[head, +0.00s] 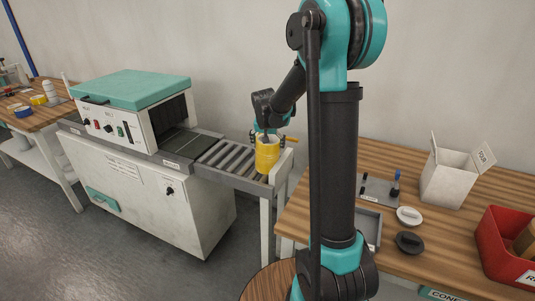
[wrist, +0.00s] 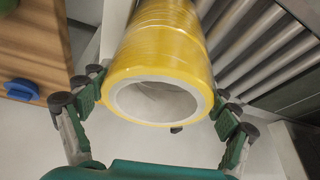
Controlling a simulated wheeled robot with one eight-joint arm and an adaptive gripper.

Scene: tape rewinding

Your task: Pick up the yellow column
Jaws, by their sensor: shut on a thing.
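The yellow column (head: 267,155) stands upright at the right end of the roller conveyor in the head view. In the wrist view the yellow column (wrist: 158,45) is a roll with a hollow, pale core, and its open end faces the camera. My gripper (wrist: 157,100) has a finger on each side of the column, and the finger pads touch it near that end. In the head view my gripper (head: 267,133) is above and around the top of the column. Whether the column's base touches the rollers is hard to tell.
The conveyor rollers (head: 228,158) run left to a machine with a teal lid (head: 130,86). A wooden table (head: 380,158) at right holds a white open box (head: 447,178), a red bin (head: 505,245) and two discs (head: 409,228). Another workbench (head: 40,115) stands far left.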

